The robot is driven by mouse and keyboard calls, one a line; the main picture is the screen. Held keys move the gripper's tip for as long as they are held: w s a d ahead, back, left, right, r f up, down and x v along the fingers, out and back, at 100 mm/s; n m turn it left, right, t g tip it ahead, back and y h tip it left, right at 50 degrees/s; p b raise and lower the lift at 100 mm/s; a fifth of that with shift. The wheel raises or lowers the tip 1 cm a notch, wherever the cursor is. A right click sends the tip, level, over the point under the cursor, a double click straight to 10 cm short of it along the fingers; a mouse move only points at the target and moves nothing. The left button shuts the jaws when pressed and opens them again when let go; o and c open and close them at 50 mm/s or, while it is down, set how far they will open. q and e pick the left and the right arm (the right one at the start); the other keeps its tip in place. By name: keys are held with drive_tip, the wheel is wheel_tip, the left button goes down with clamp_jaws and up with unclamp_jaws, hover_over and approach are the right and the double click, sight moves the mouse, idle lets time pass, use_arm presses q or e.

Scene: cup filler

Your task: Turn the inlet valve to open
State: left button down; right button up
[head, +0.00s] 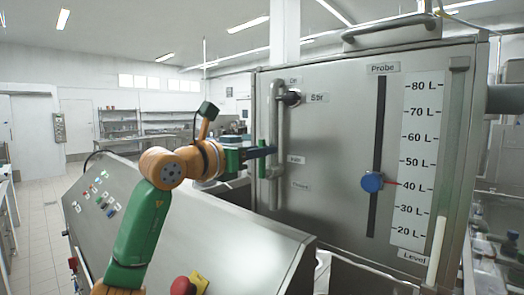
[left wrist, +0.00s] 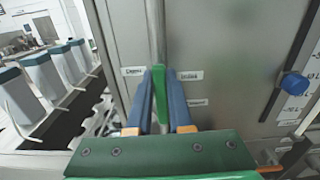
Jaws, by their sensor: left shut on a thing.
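The inlet valve has a green handle (head: 261,158) on the vertical metal pipe (head: 276,130) at the left of the steel tank front. In the left wrist view the green handle (left wrist: 160,104) lies between the blue fingers, slightly tilted, in line below the pipe (left wrist: 155,30). My left gripper (head: 270,151) reaches in from the left and is shut on the handle; its fingers also show in the left wrist view (left wrist: 160,75). Small labels (left wrist: 191,75) flank the handle, too blurred to read surely. My right gripper is not in view.
The tank (head: 335,165) carries a level scale (head: 417,165) and a blue probe knob (head: 372,182) near 40 L. A sloped control panel (head: 190,225) with a red button (head: 182,286) stands in front. Several white containers (left wrist: 40,85) stand left in the left wrist view.

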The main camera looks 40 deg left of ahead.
use_arm(q)
drive_tip(key=c, duration=0.8)
unclamp_jaws()
drive_tip(key=shift+w, duration=0.1)
drive_tip(key=s+b, duration=0.1)
drive_tip(key=s, duration=0.1)
drive_tip(key=s+b, duration=0.1)
drive_tip(key=s, duration=0.1)
drive_tip(key=s+b, duration=0.1)
drive_tip(key=s, duration=0.2)
drive_tip(key=shift+s+a, duration=0.1)
drive_tip(key=shift+a, duration=0.25)
